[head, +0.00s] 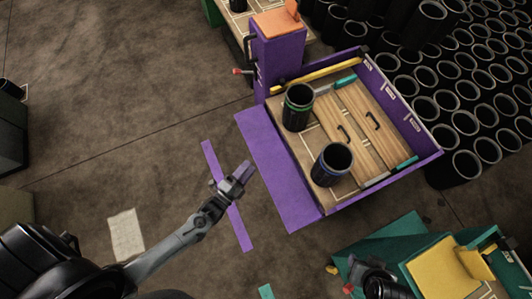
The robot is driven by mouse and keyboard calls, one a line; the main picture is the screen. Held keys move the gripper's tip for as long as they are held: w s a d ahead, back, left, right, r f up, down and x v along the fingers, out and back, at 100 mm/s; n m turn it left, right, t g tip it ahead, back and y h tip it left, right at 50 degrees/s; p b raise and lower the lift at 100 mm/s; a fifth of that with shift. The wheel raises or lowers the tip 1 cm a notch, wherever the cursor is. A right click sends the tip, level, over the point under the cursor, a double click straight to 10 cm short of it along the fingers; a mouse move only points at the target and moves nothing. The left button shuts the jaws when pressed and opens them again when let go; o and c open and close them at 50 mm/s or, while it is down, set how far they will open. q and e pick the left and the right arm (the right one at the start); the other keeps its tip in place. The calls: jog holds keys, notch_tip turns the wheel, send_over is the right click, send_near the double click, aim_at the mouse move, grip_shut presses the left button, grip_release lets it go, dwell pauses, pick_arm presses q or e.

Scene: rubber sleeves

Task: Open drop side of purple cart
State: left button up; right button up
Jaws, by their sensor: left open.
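The purple cart (418,162) stands right of centre in the head view. Its drop side (275,170) is a wide purple panel on the cart's left edge, lowered outward, leaving the deck edge open on that side. Two black sleeves stand on the wooden deck, one with a green band (298,108) and one with a blue band (331,165). My left gripper (243,173) is open and empty, just left of the panel. It looks apart from the panel, though its height is hard to judge.
A purple post (280,55) with a red-knobbed lever (238,72) rises at the cart's far left corner. Many black sleeves (470,110) crowd the right. A teal cart (400,240) stands at lower right.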

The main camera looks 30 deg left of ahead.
aim_at(266, 168)
pick_arm(q)
notch_tip(266, 168, down, 28)
jog(key=a+m+h+b, duration=0.1)
jog(key=a+m+b, duration=0.1)
jog(key=b, duration=1.9)
jog(key=w+f+b, duration=0.5)
jog(key=f+b, duration=0.4)
jog(key=b, duration=0.2)
jog(key=shift+m+t+h, duration=0.3)
jog(key=shift+m, duration=0.1)
jog(key=b+x, duration=0.2)
jog(key=x, duration=0.7)
jog(key=shift+w+b, duration=0.35)
jog(key=shift+w, duration=0.05)
grip_shut()
jog(key=shift+r, duration=0.1)
